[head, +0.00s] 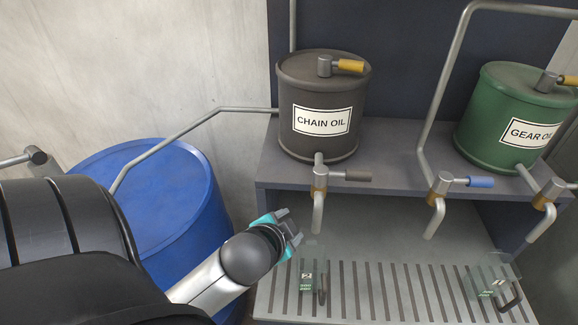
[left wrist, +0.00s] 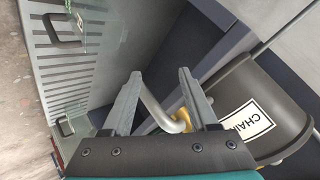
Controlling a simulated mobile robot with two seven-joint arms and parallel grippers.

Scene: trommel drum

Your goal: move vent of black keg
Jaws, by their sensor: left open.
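The black keg (head: 318,95), labelled CHAIN OIL, stands on the grey shelf. Its vent (head: 324,66) is on the lid, with a yellow lever (head: 348,66) pointing right. Below the keg hangs its tap, with a dark lever (head: 352,175) pointing right and a bent spout (head: 318,212). My left gripper (head: 296,224) is open and empty, below and left of the keg, near the spout. In the left wrist view my left gripper (left wrist: 158,78) has a bent pipe (left wrist: 157,108) showing between its fingers, and the keg (left wrist: 270,110) is at right. My right gripper is not in view.
A green GEAR OIL keg (head: 515,115) stands at right. Another tap has a blue lever (head: 480,182). Clear jugs (head: 312,268) stand on the slotted drip tray (head: 380,285). A blue barrel (head: 150,200) is at left. A pipe (head: 240,110) runs left from the black keg.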

